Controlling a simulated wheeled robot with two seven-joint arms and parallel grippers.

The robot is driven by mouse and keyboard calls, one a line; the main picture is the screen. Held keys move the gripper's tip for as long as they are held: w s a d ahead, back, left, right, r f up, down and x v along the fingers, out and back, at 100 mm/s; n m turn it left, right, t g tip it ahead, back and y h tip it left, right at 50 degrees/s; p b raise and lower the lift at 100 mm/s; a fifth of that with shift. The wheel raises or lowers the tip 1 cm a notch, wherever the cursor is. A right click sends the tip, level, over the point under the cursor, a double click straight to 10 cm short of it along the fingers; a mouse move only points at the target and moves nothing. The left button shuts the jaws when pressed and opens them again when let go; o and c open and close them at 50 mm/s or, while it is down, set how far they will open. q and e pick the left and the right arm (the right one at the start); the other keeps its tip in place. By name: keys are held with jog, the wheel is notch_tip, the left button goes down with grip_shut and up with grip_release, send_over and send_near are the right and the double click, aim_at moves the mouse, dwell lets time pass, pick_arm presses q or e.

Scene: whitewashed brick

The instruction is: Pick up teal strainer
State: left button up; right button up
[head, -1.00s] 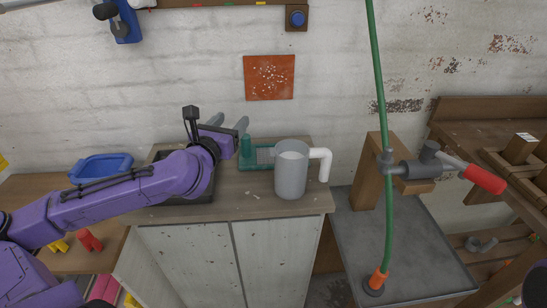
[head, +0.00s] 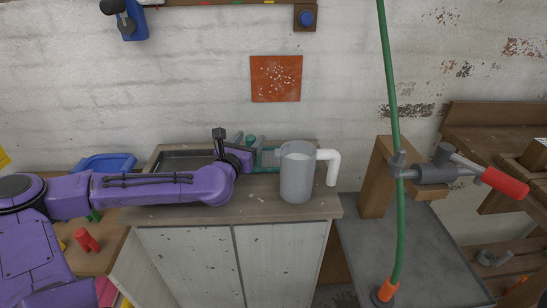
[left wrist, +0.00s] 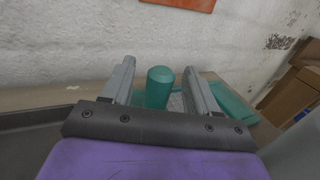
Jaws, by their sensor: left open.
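The teal strainer (head: 268,158) lies on the wooden counter top near the brick wall, partly hidden behind my left gripper and the grey pitcher. In the left wrist view its rounded teal upright part (left wrist: 159,90) stands between the two grey fingers, and its flatter teal part (left wrist: 236,102) shows to the right, behind the right finger. My left gripper (head: 244,143) is open, its fingers on either side of the upright part. I see gaps at the fingers, so no grip shows. My right gripper is not in view.
The grey pitcher (head: 296,177) with a white handle (head: 333,167) stands close right of the strainer. A dark tray (head: 182,160) lies behind my left arm. A blue tray (head: 104,163) is farther left. A green hose (head: 394,110) hangs at right.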

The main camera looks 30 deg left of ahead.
pick_arm(q)
jog(key=shift+w+f, duration=0.1)
jog(key=shift+w, duration=0.7)
jog(key=shift+s, duration=0.1)
grip_shut()
